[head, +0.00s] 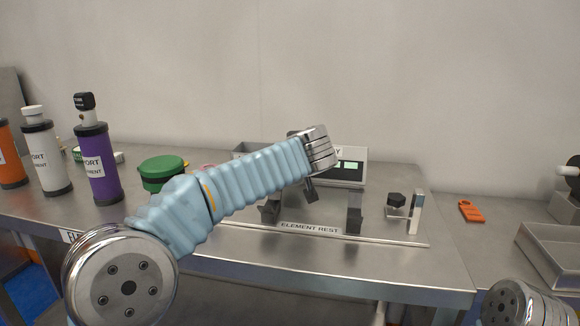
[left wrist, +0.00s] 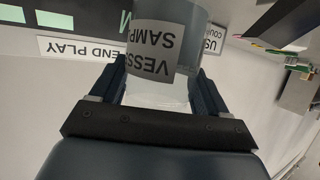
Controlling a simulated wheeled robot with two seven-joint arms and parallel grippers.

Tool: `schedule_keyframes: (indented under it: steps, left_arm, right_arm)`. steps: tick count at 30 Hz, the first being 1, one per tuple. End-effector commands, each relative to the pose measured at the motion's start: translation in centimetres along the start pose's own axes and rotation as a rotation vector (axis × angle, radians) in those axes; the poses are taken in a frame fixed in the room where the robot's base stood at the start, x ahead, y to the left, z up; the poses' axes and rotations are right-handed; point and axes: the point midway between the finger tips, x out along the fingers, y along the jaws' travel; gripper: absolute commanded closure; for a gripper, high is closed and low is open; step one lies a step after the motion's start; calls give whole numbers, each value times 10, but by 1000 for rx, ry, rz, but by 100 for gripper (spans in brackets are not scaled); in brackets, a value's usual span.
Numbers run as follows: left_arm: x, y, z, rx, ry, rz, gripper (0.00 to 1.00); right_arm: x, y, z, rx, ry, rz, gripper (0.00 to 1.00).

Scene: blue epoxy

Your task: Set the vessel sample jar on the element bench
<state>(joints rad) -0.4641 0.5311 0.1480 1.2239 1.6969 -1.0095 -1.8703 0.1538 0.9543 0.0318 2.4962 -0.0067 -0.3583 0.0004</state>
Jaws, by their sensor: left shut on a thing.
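The vessel sample jar (left wrist: 165,45) is a grey cylinder with a white label. In the left wrist view it sits between the dark fingers of my left gripper (left wrist: 162,80), which is shut on it. In the head view my left forearm reaches across the bench, and only a dark part of the gripper (head: 311,189) shows below the wrist. The jar is hidden there behind the arm. The steel bench (head: 350,272) carries a plate labelled ELEMENT REST with dark upright posts (head: 354,212). My right gripper is out of view; only part of my right arm shows.
Orange, white and purple (head: 101,165) cylinders stand at the left. A green-lidded container (head: 162,172) stands near my arm. A display box (head: 348,172) is behind the posts. An orange tag (head: 470,211) and a grey tray (head: 552,252) are at the right. The front bench strip is clear.

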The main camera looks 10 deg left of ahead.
Motion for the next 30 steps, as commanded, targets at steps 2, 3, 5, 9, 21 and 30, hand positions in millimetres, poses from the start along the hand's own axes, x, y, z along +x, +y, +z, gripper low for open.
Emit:
schedule_keyframes:
  steps: [2,3,5,9,21,30]
  left_arm:
    - [5,0,14,4,-2,-1,67]
    - [7,0,19,4,-1,-1,67]
    - [9,-1,24,3,-1,-1,67]
    - [10,0,26,0,0,0,67]
    - [11,0,29,1,-1,0,0]
    - [7,0,26,1,-1,0,0]
  right_arm:
    - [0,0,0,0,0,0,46]
    - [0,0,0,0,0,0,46]
    - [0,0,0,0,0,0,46]
    - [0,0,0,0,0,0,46]
    - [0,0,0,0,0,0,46]
    - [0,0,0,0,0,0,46]
